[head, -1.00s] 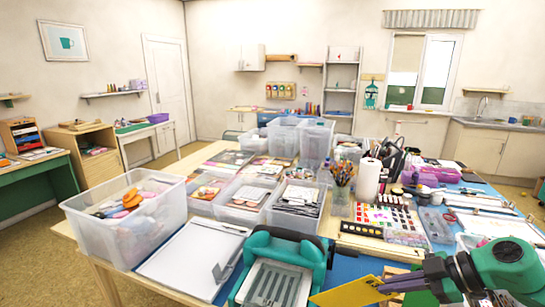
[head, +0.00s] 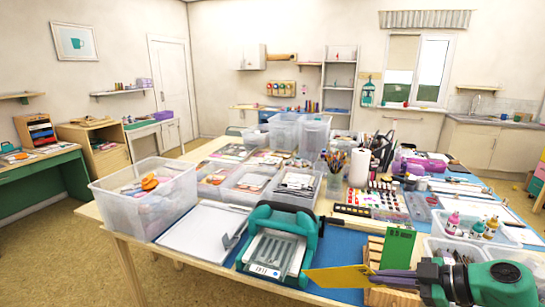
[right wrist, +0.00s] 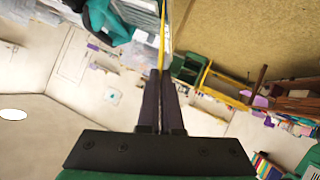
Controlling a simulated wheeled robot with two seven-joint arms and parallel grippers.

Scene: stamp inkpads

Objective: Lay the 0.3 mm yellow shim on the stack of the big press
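The big press (head: 309,240) is teal with a grey slotted plate (head: 277,250) on its bed, and stands at the near edge of the table. My right gripper (head: 378,281) is shut on the yellow shim (head: 335,278), a thin flat sheet pointing left. In the head view the shim is in front of the press's right side, apart from the bed. In the right wrist view my right gripper (right wrist: 160,75) holds the shim (right wrist: 162,35), seen edge-on between its fingers. Any thickness marking is unreadable. My left gripper is out of view.
A wooden rack (head: 385,297) with an upright green sheet (head: 397,248) stands behind my right gripper. A white paper trimmer (head: 200,229) lies left of the press. Clear bins (head: 145,205) and a tray of bottles (head: 465,250) crowd the table. Blue mat (head: 340,245) shows right of the press.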

